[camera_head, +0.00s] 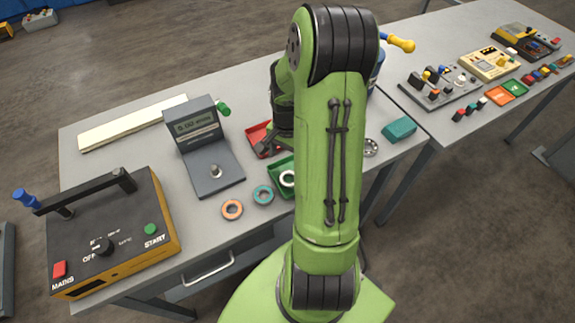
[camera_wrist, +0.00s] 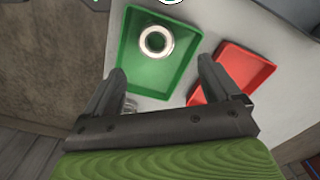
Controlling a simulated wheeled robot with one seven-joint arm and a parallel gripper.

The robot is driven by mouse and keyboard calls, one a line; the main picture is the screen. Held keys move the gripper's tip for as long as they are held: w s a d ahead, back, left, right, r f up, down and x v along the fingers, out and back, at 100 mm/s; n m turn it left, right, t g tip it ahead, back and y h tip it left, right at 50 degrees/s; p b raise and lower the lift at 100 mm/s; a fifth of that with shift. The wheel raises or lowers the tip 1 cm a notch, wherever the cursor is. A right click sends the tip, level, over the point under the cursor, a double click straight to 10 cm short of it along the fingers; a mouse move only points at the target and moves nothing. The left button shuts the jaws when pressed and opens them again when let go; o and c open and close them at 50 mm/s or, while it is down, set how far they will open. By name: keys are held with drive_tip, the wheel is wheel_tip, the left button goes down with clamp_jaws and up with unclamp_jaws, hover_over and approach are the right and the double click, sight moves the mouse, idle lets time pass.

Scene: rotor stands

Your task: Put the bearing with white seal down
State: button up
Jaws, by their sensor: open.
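The bearing with white seal (camera_head: 287,179) lies flat in the green tray (camera_head: 275,170) in the head view. In the wrist view the bearing (camera_wrist: 168,45) also shows inside the green tray (camera_wrist: 126,66), with a pale ring around its centre hole. My gripper (camera_wrist: 163,68) is open in the wrist view, with nothing between its fingers. The bearing is beyond the fingertips there and apart from them. In the head view my gripper (camera_head: 264,147) is near the trays, partly hidden by my arm.
The red tray (camera_wrist: 240,72) is beside the green one. A teal ring (camera_head: 263,195) and an orange ring (camera_head: 232,210) lie on the table. A metal bearing (camera_head: 371,147) and teal block (camera_head: 399,130) lie right.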

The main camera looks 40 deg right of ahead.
drive_tip(key=a+r+n+t+h, duration=0.2)
drive_tip(key=a+r+n, duration=0.55)
drive_tip(key=r, duration=0.65)
drive_tip(key=s+a+r+n+t+y, duration=0.1)
drive_tip(key=s+a+r+n, duration=0.2)
drive_tip(key=s+a+n, duration=0.1)
drive_tip(key=s+a+r+n+t+y, duration=0.1)
drive_tip(key=s+a+r+n+t, duration=0.1)
drive_tip(key=s+a, duration=0.4)
wheel_tip(320, 180, up, 2)
drive_tip(key=shift+s+a+r+n+t, duration=0.1)
drive_tip(key=shift+s+a+n+t, duration=0.25)
drive_tip(key=shift+a+n, duration=0.7)
